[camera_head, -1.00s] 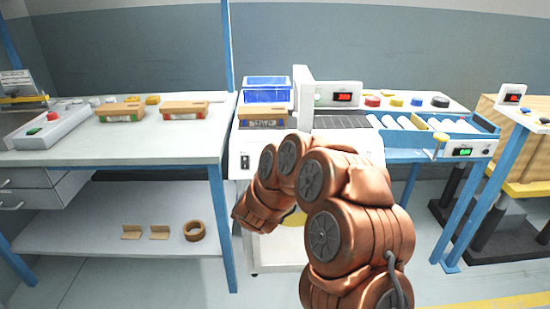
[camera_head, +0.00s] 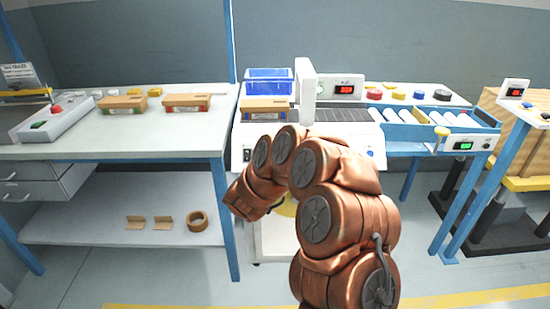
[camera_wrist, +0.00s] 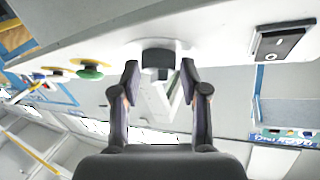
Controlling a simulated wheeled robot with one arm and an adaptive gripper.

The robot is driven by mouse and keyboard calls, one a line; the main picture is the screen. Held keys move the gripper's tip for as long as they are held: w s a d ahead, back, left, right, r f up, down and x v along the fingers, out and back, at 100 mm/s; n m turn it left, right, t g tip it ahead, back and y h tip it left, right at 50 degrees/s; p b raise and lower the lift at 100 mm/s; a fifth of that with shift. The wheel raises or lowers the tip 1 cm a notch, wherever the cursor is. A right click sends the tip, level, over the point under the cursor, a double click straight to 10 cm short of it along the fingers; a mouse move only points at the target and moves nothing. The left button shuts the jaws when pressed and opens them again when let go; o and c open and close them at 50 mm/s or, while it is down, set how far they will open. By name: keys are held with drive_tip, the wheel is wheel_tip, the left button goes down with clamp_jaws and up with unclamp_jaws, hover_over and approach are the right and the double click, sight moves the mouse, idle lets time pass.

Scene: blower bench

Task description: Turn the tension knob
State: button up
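In the wrist view a dark knob (camera_wrist: 158,60), which I take as the tension knob, sticks out from a pale panel. My gripper (camera_wrist: 159,76) is open, with one fingertip on each side of the knob and a small gap showing on both sides. I cannot tell how deep the knob sits between the fingertips. In the head view my arm reaches to the front of the white machine (camera_head: 240,140) and hides the knob and my fingertips.
A black rocker switch (camera_wrist: 280,42) is right of the knob, and a green button (camera_wrist: 92,69) is left of it. A bench (camera_head: 110,150) is left, a roller conveyor (camera_head: 410,118) right.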

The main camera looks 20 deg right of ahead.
drive_tip(key=shift+o, duration=1.2)
drive_tip(key=v, duration=1.2)
